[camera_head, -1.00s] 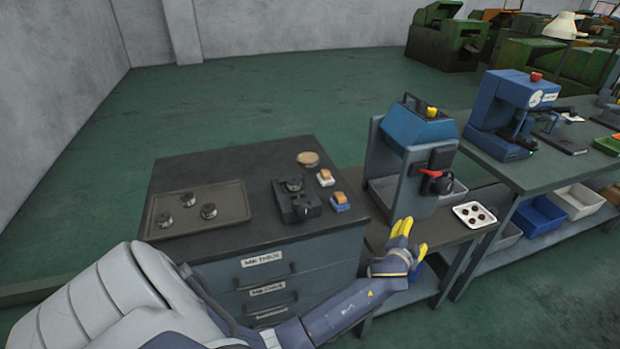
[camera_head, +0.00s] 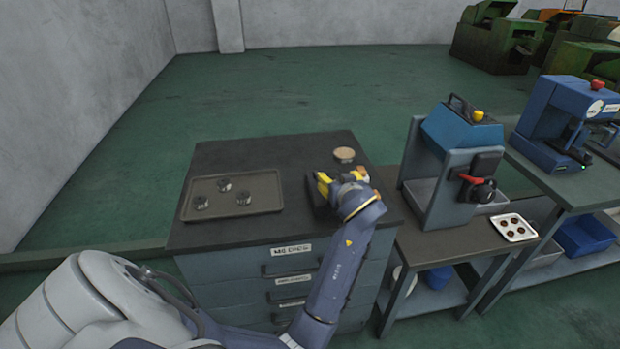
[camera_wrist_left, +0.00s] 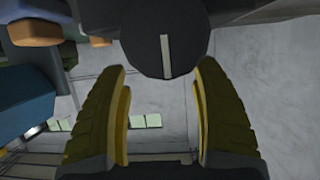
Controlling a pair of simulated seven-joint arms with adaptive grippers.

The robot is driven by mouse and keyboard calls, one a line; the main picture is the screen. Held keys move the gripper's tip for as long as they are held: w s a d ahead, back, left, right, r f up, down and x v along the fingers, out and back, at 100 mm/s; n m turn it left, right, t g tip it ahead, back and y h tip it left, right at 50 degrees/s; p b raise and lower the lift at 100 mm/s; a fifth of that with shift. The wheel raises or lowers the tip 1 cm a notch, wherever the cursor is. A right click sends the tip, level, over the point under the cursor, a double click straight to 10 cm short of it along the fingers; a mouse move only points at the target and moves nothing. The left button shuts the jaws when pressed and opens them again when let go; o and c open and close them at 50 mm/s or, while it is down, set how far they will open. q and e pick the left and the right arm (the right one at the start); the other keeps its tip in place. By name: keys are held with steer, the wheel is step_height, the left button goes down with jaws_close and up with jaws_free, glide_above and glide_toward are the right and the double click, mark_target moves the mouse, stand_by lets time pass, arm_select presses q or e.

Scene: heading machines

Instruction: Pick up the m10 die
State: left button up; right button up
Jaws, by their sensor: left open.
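Three small dark metal dies stand on the tray (camera_head: 262,190) on the cabinet top: a left one (camera_head: 200,203), a back one (camera_head: 224,185) and a right one (camera_head: 243,198). I cannot read which is the m10. My left gripper (camera_head: 323,183) is open at the dark block fixture (camera_head: 313,196), to the right of the tray, and covers much of it. In the left wrist view the open yellow-padded fingers (camera_wrist_left: 160,105) point at a dark round face (camera_wrist_left: 166,45) with a white line. Nothing is held. My right gripper is out of view.
A round tan-topped item (camera_head: 344,154) lies behind the gripper. A blue-grey machine (camera_head: 450,165) with a red-handled part stands to the right, with a white tray of small parts (camera_head: 514,228) beside it. The cabinet top between the dies' tray and the fixture is clear.

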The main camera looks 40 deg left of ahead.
mark_target(329, 175)
arm_select(q)
steer(key=shift+s+a, duration=0.3)
steer(key=shift+a, duration=0.2)
steer(key=shift+a+n, duration=0.3)
steer(key=shift+x, duration=2.15)
steer(key=shift+f, duration=0.1)
steer(key=shift+c, duration=0.3)
jaws_close()
